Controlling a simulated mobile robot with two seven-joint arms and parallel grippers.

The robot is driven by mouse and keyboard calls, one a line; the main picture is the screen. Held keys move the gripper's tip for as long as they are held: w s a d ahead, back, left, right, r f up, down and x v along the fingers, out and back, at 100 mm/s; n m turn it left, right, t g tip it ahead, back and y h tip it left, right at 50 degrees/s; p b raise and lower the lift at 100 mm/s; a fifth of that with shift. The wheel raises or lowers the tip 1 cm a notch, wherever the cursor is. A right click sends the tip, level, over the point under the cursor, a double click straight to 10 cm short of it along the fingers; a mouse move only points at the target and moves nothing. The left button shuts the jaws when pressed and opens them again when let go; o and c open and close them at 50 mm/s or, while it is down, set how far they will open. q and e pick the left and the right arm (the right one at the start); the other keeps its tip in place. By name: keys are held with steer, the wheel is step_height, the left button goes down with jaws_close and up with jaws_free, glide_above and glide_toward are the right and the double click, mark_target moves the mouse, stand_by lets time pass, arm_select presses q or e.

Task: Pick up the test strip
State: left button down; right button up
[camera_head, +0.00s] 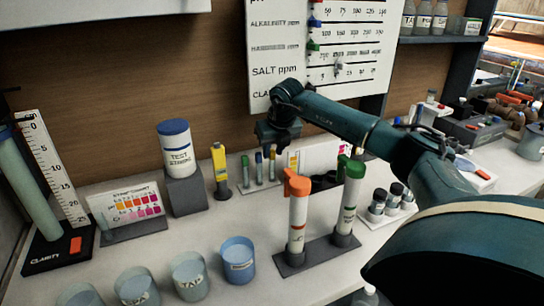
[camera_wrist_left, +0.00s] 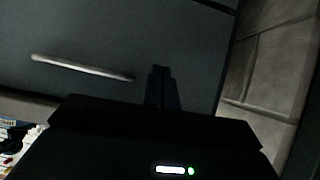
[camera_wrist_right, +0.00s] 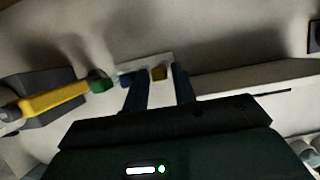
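A white jar labelled test strips (camera_head: 178,158), with a blue lid, stands on a grey block at the back of the counter. I cannot make out a single loose strip for sure. A row of small capped vials (camera_head: 258,167), green, blue and yellowish, stands right of the yellow bottle. My right gripper (camera_head: 281,146) is above the right end of this row. In the right wrist view its fingers (camera_wrist_right: 160,84) are apart, with a yellow-capped vial (camera_wrist_right: 159,73) seen between them, and nothing is held. My left gripper (camera_wrist_left: 163,84) has its fingers together, before a grey cabinet front.
Two tall tubes, orange-capped (camera_head: 298,218) and green-capped (camera_head: 350,203), stand in front of the right gripper. Several cups, including a blue one (camera_head: 237,261), line the front. A colour chart (camera_head: 130,208) stands left.

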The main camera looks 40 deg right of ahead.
steer(key=shift+w+f, duration=0.15)
steer(key=shift+f, duration=0.15)
steer(key=shift+c, duration=0.4)
arm_select(q)
steer(key=shift+w+r, duration=0.1)
arm_select(e)
jaws_close()
steer(key=shift+r, duration=0.15)
